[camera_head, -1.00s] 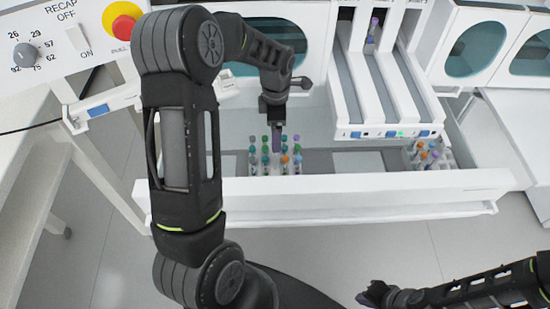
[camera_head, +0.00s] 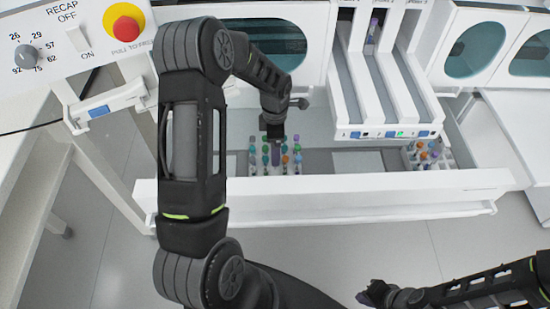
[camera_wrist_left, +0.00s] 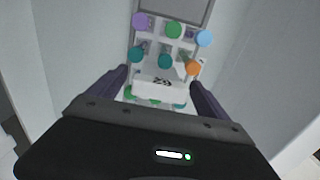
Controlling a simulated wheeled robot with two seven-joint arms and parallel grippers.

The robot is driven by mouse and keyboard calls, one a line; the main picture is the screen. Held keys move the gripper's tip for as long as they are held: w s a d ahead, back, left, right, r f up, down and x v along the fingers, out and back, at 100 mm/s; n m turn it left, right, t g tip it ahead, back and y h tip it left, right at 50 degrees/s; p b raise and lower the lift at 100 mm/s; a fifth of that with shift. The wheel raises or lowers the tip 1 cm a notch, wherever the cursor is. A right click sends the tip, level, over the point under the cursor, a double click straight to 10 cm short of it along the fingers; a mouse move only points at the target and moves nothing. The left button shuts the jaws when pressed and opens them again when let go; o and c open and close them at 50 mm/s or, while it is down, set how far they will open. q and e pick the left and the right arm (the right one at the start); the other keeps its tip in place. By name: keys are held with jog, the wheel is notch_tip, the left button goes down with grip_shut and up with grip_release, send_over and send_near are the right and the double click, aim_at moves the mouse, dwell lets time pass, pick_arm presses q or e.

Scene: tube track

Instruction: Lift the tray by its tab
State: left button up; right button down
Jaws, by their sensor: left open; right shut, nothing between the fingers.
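A white tray with tubes capped in several colours sits in the open drawer (camera_head: 340,205), left of centre in the head view. In the left wrist view its white tab (camera_wrist_left: 160,88), with an upside-down printed number, lies between the fingers of my left gripper (camera_wrist_left: 162,84). That gripper is open, with one dark finger on each side of the tab. I cannot tell whether they touch it. In the head view my left gripper (camera_head: 274,148) points down at the tray and hides part of it. My right gripper (camera_head: 376,294) is shut and empty at the bottom right.
Another rack of capped tubes (camera_head: 428,156) stands at the drawer's right end. A white unit with lanes (camera_head: 385,70) overhangs the drawer, with one tube in a lane. A panel with a red knob (camera_head: 123,21) is at upper left. A grey plate (camera_head: 358,162) lies between the racks.

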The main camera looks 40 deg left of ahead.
pick_arm(q)
jog(key=shift+c, duration=0.2)
dwell(0.4)
jog(key=c, duration=1.6)
jog(key=shift+r, duration=0.2)
